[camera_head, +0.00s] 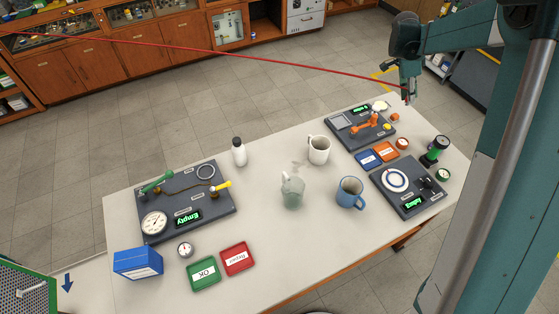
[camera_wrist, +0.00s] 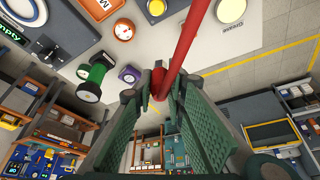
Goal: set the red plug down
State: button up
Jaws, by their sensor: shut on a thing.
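My gripper (camera_head: 407,94) is at the far right corner of the table, above its far edge. In the wrist view my gripper (camera_wrist: 157,95) is shut on the red plug (camera_wrist: 157,78), which sits between the fingertips. A long red cable (camera_head: 220,51) is stretched from the upper left of the head view to my gripper. In the wrist view the cable (camera_wrist: 186,45) rises from the plug past the top edge. The plug's lower end is partly hidden by the fingers.
The white table (camera_head: 262,232) holds dark test panels (camera_head: 360,128), a green-and-black cylinder (camera_head: 435,150), a white mug (camera_head: 319,150), a blue mug (camera_head: 350,193), a glass jug (camera_head: 292,190) and a white bottle (camera_head: 239,152). Bare tabletop shows between the left panel and the mugs.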

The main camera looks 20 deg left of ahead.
jog(key=s+a+n+t, duration=0.1)
jog(key=s+a+n, duration=0.1)
jog(key=s+a, duration=0.75)
jog(key=s+a+n, duration=0.1)
jog(key=s+a, duration=0.4)
jog(key=a, duration=0.9)
jog(key=s+a+n+t, duration=0.1)
jog(key=s+a+n, duration=0.1)
jog(key=s+a, duration=0.75)
jog(key=s+a+n, duration=0.1)
jog(key=s+a, duration=0.6)
jog(key=a, duration=0.2)
jog(key=shift+y, duration=0.5)
jog(key=shift+s+a+f, duration=0.1)
jog(key=shift+s+f, duration=0.05)
jog(key=shift+f, duration=0.7)
jog(key=shift+s+a+f, duration=0.1)
jog(key=shift+s+f, duration=0.05)
jog(key=shift+f, duration=0.75)
jog(key=shift+s+a+f, duration=0.1)
jog(key=shift+s+f, duration=0.05)
jog(key=shift+f, duration=0.7)
jog(key=shift+f+b, duration=0.4)
jog(key=shift+f, duration=2.7)
jog(key=shift+f, duration=1.9)
